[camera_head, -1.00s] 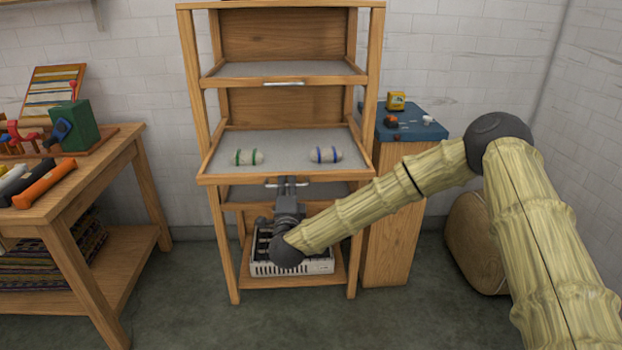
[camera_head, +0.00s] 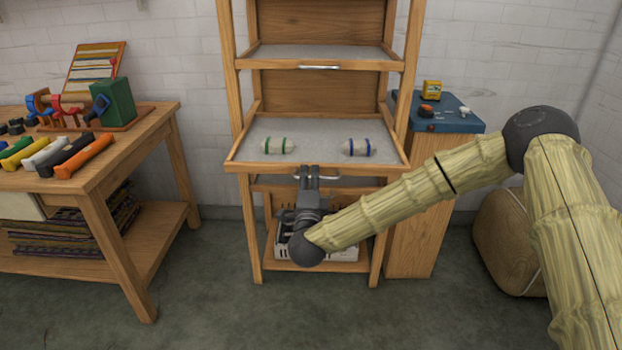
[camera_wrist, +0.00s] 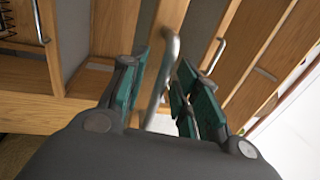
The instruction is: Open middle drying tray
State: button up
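The middle drying tray (camera_head: 235,167), wood-framed with a grey mesh bed, stands pulled forward out of the wooden rack. It carries a pale skein with green bands (camera_head: 277,146) and one with blue bands (camera_head: 358,147). Its metal bar handle (camera_head: 331,177) is below the front rim. My gripper (camera_head: 309,168) is at this handle, left of its middle, and partly covers it. In the wrist view, a metal bar (camera_wrist: 168,70) runs between the spread green-padded fingers of my gripper (camera_wrist: 165,85). A gap shows on the right; contact on the left is unclear.
The upper tray (camera_head: 283,66) sits inside the rack. A white crate (camera_head: 345,253) is on the rack's bottom shelf, partly behind my arm. A workbench (camera_head: 140,165) stands left, a blue-topped cabinet (camera_head: 455,127) right. Floor in front is clear.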

jog(key=shift+d, duration=0.6)
jog(key=shift+s+a, duration=0.2)
jog(key=s+f, duration=0.2)
jog(key=s, duration=0.9)
jog(key=shift+s, duration=0.2)
jog(key=shift+f, duration=0.1)
